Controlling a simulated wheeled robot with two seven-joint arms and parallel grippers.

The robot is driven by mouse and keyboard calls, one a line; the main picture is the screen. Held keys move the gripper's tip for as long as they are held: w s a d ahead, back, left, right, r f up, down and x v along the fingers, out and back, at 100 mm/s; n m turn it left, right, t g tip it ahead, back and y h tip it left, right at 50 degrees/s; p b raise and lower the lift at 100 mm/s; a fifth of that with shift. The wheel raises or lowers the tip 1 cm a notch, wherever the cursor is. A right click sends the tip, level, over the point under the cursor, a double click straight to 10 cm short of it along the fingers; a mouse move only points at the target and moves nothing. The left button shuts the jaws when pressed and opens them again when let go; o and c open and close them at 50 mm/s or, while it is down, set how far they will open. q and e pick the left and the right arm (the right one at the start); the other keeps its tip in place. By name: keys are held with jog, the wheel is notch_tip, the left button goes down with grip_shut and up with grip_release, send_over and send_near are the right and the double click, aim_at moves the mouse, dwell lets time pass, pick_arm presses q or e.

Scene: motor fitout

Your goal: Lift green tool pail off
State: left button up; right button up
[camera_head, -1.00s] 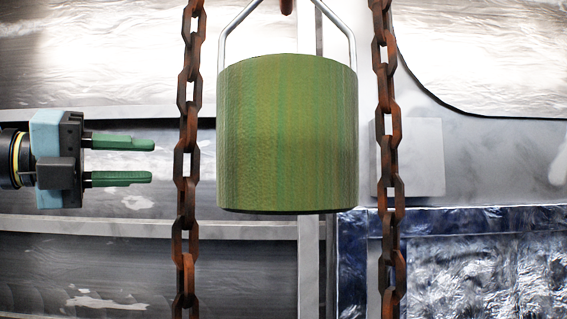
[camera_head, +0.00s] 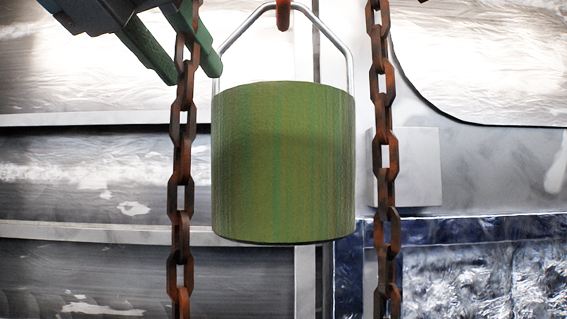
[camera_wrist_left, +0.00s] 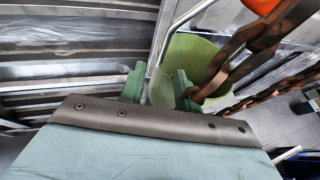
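The green tool pail (camera_head: 283,165) hangs upright in the middle of the head view. Its pale wire handle (camera_head: 345,55) rises to a rusty hook (camera_head: 283,16) at the top edge. My left gripper (camera_head: 192,72) is at the upper left, tilted down to the right, open and empty. Its green fingers are left of the handle and above the pail's rim, overlapping the left chain in the picture. In the left wrist view the pail (camera_wrist_left: 184,62) and its handle (camera_wrist_left: 190,16) lie just beyond the parted fingers (camera_wrist_left: 160,88). My right gripper is not in view.
A rusty left chain (camera_head: 181,190) and right chain (camera_head: 384,160) hang on either side of the pail. The left wrist view shows a chain (camera_wrist_left: 222,65) close to the fingers and an orange part (camera_wrist_left: 262,5) above. Metal panels (camera_head: 80,180) stand behind.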

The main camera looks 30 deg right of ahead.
aim_at(213, 96)
pick_arm(q)
jog(key=x, duration=0.2)
jog(key=shift+w+d, duration=0.15)
jog(key=shift+d, duration=0.05)
jog(key=p+x, duration=0.2)
jog(key=x, duration=0.2)
jog(key=shift+w+d+p, duration=0.1)
jog(key=shift+d+p, duration=0.1)
jog(key=shift+p, duration=0.1)
jog(key=shift+w+d+f, duration=0.2)
jog(key=shift+w+d, duration=0.05)
jog(key=shift+a, duration=0.1)
grip_shut()
jog(key=shift+r, duration=0.1)
dwell(0.6)
